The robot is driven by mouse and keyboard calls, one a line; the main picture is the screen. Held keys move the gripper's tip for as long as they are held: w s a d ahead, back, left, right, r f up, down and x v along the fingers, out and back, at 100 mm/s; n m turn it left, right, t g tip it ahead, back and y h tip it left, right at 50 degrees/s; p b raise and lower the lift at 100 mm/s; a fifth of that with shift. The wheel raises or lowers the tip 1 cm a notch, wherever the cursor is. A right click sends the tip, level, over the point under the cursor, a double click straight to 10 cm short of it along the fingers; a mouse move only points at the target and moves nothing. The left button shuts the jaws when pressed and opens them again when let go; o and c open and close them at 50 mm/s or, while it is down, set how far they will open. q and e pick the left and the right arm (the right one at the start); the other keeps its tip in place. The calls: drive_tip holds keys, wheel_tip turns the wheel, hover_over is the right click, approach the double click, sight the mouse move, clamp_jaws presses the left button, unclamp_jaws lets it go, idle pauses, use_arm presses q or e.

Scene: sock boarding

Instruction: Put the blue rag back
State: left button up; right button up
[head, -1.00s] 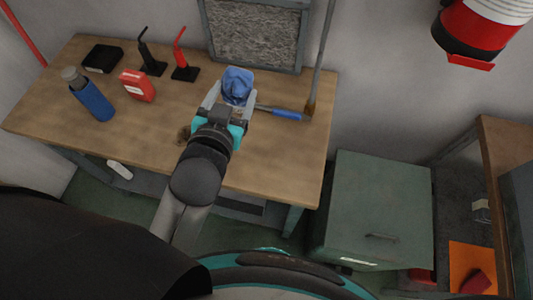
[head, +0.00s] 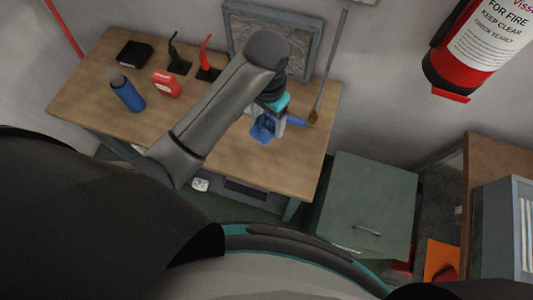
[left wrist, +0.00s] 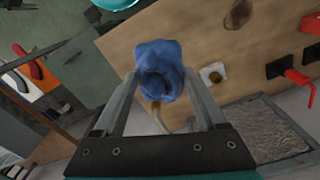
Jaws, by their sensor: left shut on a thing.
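The blue rag (head: 263,130) is crumpled between the fingers of my left gripper (head: 268,121), over the right part of the wooden workbench (head: 225,160). My left gripper points down and is shut on the rag. In the left wrist view, the rag (left wrist: 160,66) bulges out past the two grey fingertips, with the bench top (left wrist: 185,30) behind it. I cannot tell whether the rag touches the bench. My left forearm hides part of the bench middle. My right gripper is not in view.
A blue bottle (head: 127,93), a red box (head: 166,83), a black box (head: 135,53) and black and red stands (head: 207,62) occupy the bench's left and back. A blue-handled tool (head: 297,121) lies right of the gripper. A green cabinet (head: 362,200) stands to the right.

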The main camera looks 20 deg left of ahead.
use_arm(q)
drive_tip(key=shift+s+f, duration=0.1)
drive_tip(key=shift+f, duration=0.2)
wheel_tip(320, 180, down, 15)
drive_tip(key=b, duration=0.3)
drive_tip(key=shift+f, duration=0.2)
drive_tip(key=shift+f+b, duration=0.8)
drive_tip(key=shift+f, duration=1.05)
drive_tip(key=shift+f, duration=0.1)
drive_tip(key=o, duration=1.3)
wheel_tip(320, 180, up, 12)
drive_tip(key=p, duration=0.3)
